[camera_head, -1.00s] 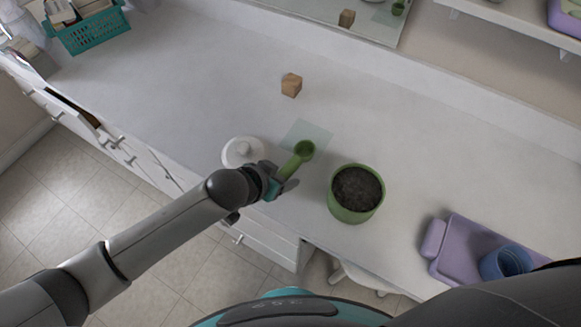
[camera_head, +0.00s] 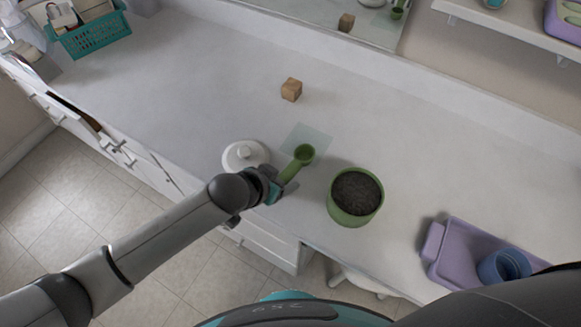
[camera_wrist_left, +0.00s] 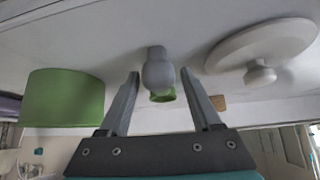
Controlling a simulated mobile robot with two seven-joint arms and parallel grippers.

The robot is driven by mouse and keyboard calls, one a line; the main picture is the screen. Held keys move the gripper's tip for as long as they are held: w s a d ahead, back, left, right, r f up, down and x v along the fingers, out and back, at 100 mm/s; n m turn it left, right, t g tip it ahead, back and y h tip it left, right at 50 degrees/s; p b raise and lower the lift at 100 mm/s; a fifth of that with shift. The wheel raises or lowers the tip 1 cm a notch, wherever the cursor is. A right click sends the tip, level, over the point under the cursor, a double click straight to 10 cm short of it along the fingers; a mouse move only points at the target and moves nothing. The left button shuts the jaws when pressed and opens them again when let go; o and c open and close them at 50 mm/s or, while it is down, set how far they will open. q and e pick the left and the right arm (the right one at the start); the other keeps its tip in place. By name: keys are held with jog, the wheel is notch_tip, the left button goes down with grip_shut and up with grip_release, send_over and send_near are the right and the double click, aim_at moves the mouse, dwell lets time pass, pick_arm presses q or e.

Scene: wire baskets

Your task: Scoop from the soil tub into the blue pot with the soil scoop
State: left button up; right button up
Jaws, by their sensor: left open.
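The green soil scoop (camera_head: 302,155) lies on a pale translucent mat (camera_head: 317,138), its handle pointing toward my left gripper (camera_head: 278,186). The left gripper is open at the handle's near end. In the left wrist view, a grey rounded end and a bit of the green scoop (camera_wrist_left: 163,97) show between the spread fingers (camera_wrist_left: 168,92), with gaps on both sides. The green soil tub (camera_head: 350,215), full of dark soil, stands right of the scoop; it also shows in the left wrist view (camera_wrist_left: 62,98). The blue pot (camera_head: 503,266) is at the lower right, by the purple tray. My right gripper is out of view.
A white lid with a knob (camera_head: 243,154) lies just left of the scoop, close to my left gripper. A wooden block (camera_head: 291,89) sits farther back. The purple tray (camera_head: 463,236) is at right, a teal basket (camera_head: 88,38) at far left.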

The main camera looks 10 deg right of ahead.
pick_arm(q)
jog(key=shift+p, duration=0.35)
dwell(0.4)
grip_shut()
dwell(0.4)
jog(key=shift+r, duration=0.15)
jog(key=shift+r+p, duration=3.4)
jog(key=shift+p, duration=0.65)
